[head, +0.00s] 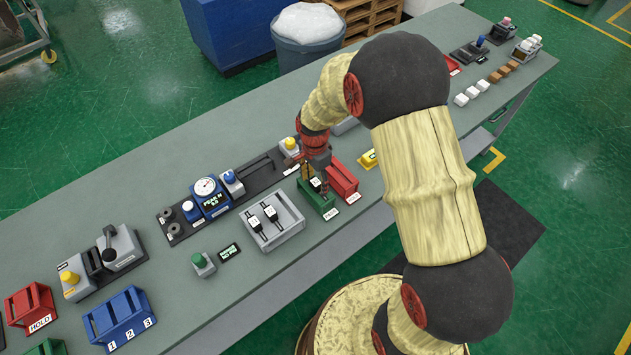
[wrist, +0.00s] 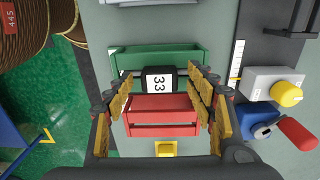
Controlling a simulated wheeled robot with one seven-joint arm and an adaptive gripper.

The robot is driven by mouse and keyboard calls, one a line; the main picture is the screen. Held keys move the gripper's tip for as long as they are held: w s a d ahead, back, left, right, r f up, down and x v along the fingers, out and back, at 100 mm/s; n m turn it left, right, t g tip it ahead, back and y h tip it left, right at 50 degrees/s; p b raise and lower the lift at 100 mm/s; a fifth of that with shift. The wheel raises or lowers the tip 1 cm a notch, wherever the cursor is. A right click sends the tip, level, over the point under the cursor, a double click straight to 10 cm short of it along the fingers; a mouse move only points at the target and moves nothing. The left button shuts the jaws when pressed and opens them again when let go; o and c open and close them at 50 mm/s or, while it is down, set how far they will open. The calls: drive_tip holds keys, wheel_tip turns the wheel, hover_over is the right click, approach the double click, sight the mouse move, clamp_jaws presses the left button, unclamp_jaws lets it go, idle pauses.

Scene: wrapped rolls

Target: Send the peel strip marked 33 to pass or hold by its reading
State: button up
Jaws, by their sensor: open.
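The peel strip marked 33 (wrist: 159,80) shows as a black piece with a white label, at the green bin's edge nearest the red bin in the wrist view. It also shows by the green bin in the head view (head: 315,184). My gripper (wrist: 160,88) is open, with fingers apart on both sides of the strip; it hangs over the bins in the head view (head: 318,172). The green bin (wrist: 125,58) and red bin (wrist: 164,103) stand side by side. A blue gauge (head: 209,195) has a small display, hard to read. How deep the strip sits is unclear.
A grey tray (head: 290,232) holds more labelled strips left of the green bin. A yellow block (wrist: 166,148) is beyond the red bin. A yellow-button box (wrist: 272,88) and a red-handled lever (wrist: 296,132) stand at the right in the wrist view.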

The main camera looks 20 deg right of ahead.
wheel_tip(320, 180, up, 11)
drive_tip(key=shift+r, duration=0.15)
drive_tip(key=shift+w, duration=0.1)
idle(0.5)
drive_tip(key=s+r+n+t+b, duration=0.3)
drive_tip(key=s+r+n, duration=0.3)
drive_tip(key=s, duration=0.5)
drive_tip(key=s+r+n+t+b, duration=0.2)
drive_tip(key=s+r+n+b, duration=0.3)
drive_tip(key=s, duration=0.6)
wheel_tip(320, 180, up, 2)
drive_tip(key=n, duration=0.3)
drive_tip(key=shift+s+r+t, duration=0.2)
drive_tip(key=shift+t, duration=0.2)
